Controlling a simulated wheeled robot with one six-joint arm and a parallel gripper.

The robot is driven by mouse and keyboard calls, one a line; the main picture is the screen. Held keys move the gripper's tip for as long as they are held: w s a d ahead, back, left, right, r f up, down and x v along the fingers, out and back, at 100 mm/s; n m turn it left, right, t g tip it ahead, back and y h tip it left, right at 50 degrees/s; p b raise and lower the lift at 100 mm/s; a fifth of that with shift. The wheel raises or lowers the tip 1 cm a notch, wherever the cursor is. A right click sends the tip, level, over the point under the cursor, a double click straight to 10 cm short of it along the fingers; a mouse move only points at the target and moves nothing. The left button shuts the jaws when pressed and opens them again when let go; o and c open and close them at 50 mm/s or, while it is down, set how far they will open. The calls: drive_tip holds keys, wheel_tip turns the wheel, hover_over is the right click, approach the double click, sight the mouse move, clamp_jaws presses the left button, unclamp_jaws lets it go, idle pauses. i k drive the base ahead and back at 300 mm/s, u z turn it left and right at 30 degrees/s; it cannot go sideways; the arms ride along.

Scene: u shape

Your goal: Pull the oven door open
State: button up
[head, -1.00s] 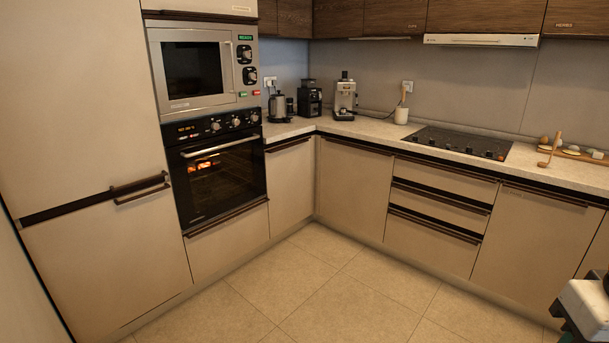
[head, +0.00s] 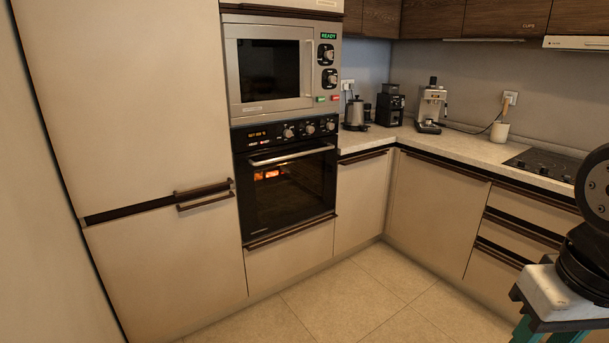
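The oven (head: 286,180) is built into the tall cabinet unit, below the microwave. Its black glass door (head: 292,196) is closed, with an orange glow behind the glass. A silver bar handle (head: 291,155) runs across the top of the door, under a panel with knobs and a lit display. Part of my arm shows at the right edge, well apart from the oven.
The microwave (head: 268,69) sits above the oven. A tall cabinet with dark handles (head: 203,194) stands to the left. The counter (head: 460,152) with a kettle (head: 355,114) and coffee machine (head: 431,108) runs right. The tiled floor (head: 345,295) in front is clear.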

sight(246, 162)
drive_tip(key=u, duration=0.1)
drive_tip(key=i, duration=2.15)
